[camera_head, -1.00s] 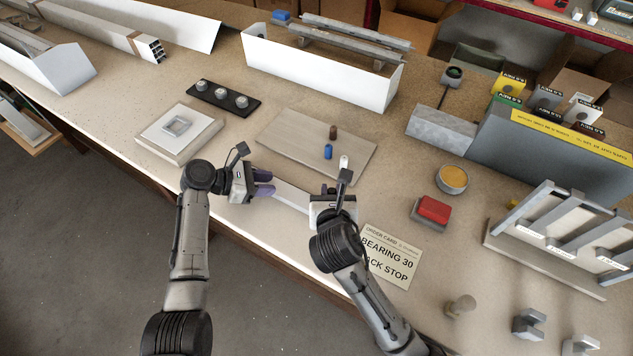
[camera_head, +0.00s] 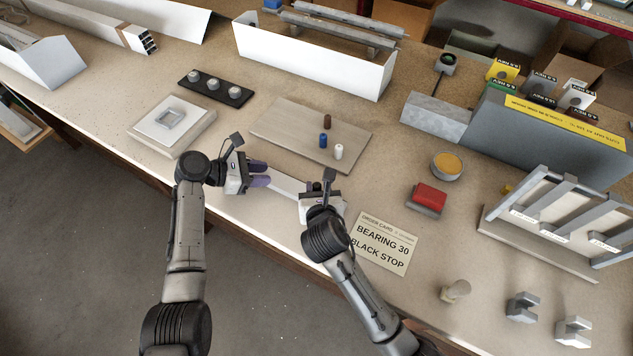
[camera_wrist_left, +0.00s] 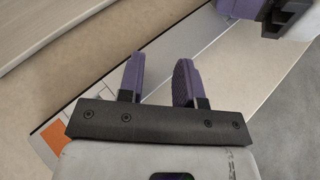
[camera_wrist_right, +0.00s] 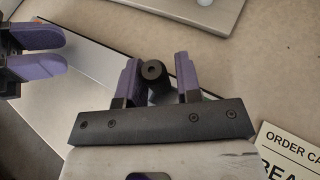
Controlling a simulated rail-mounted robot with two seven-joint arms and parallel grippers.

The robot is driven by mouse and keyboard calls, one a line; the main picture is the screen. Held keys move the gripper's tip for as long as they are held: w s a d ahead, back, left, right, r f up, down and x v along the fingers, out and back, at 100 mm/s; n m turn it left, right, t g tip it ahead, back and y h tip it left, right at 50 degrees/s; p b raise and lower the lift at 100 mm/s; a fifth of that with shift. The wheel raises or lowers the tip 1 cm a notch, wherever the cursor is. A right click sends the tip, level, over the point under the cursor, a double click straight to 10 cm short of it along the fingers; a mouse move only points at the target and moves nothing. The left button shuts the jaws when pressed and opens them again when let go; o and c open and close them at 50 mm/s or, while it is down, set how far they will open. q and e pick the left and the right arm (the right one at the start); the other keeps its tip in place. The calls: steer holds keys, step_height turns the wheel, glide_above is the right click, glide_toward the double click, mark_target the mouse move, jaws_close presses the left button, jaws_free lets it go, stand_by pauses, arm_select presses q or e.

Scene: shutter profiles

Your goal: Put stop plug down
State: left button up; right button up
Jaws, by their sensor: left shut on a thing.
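A white shutter profile (camera_head: 283,184) lies between my two grippers near the bench's front edge. My left gripper (camera_head: 262,175) is shut on the profile's left part, and its purple fingers also show in the left wrist view (camera_wrist_left: 160,80). My right gripper (camera_head: 326,182) is over the profile's right end. In the right wrist view a black stop plug (camera_wrist_right: 153,76), with a hole in its end, stands between the purple fingers; I cannot tell if they press on it. A brown plug (camera_head: 327,121), a blue plug (camera_head: 323,141) and a white plug (camera_head: 338,152) stand on a board (camera_head: 285,126).
The order card (camera_head: 385,243) reads BEARING 30, BLACK STOP. A red block (camera_head: 429,196) and a round yellow-topped tin (camera_head: 446,166) stand to the right. A square plate (camera_head: 188,108) and a black strip with knobs (camera_head: 216,88) lie to the left. A white trough (camera_head: 310,62) stands behind.

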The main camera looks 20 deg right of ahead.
steer(key=shift+o, duration=0.8)
steer(key=shift+a+f, duration=0.15)
steer(key=shift+f, duration=0.2)
steer(key=shift+s, duration=0.15)
steer(key=shift+s+a+r, duration=0.15)
steer(key=shift+s+r, duration=0.1)
steer(key=shift+s, duration=0.05)
steer(key=v, duration=1.1)
steer(key=shift+r, duration=0.25)
steer(key=shift+o, duration=0.5)
